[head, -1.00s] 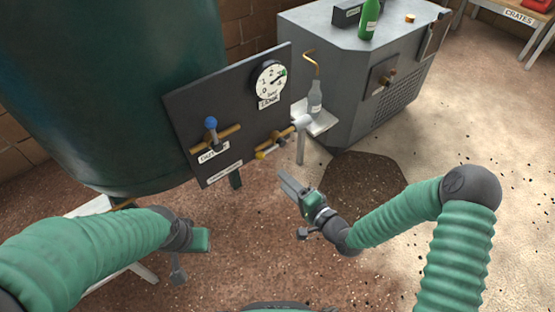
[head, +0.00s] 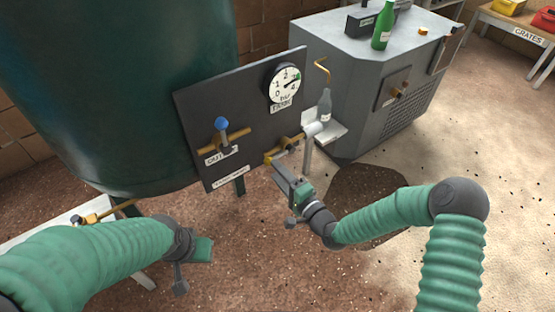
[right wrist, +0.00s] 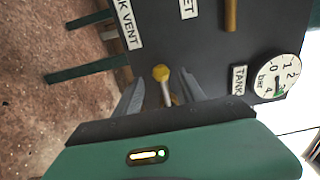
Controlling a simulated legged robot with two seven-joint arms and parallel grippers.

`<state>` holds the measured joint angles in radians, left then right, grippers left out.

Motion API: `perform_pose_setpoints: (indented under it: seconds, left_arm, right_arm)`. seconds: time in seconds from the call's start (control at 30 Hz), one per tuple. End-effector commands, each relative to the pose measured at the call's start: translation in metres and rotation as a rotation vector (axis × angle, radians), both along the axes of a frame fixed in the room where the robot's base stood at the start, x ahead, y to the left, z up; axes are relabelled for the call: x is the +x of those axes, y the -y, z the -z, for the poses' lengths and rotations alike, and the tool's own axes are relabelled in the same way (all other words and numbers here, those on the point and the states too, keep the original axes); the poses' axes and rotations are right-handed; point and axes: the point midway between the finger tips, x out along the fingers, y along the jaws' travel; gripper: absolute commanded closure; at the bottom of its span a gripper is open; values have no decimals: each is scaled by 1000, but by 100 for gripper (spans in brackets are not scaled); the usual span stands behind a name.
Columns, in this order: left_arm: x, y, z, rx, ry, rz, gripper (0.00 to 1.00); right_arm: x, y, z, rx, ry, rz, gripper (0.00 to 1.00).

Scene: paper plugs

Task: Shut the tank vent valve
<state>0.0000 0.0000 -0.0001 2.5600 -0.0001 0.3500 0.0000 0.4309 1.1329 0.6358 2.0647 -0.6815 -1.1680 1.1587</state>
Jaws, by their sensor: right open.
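The tank vent valve has a yellow knob (head: 268,160) at the lower part of the dark panel (head: 205,108). In the right wrist view the yellow knob (right wrist: 161,73) and its pale stem stand between my right fingers, beside the TANK VENT label (right wrist: 126,25). My right gripper (right wrist: 160,80) is open around the stem, with no clear contact visible. In the head view the right gripper (head: 279,171) is just below the knob and partly hides the valve. My left gripper (head: 202,249) hangs low at the left; its fingers cannot be made out.
A blue-handled outlet valve (head: 221,124) and a round gauge (head: 285,84) are on the same panel. A grey cabinet (head: 345,65) stands behind. The floor in front is open.

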Motion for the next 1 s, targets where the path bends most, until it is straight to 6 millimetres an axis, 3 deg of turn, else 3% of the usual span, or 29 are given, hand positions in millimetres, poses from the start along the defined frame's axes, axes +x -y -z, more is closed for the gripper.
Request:
perform_pose_setpoints:
  seconds: [0.63, 0.93, 1.0]
  left_arm:
    - [0, 0, 4, 0, 0, 0, 64]
    - [0, 0, 4, 0, 0, 0, 64]
    - [0, 0, 4, 0, 0, 0, 64]
  right_arm:
    - [29, -18, 0, -1, 1, 1, 53]
    - [32, -20, -1, -1, -1, 1, 53]
    - [32, -20, -1, -1, -1, 1, 61]
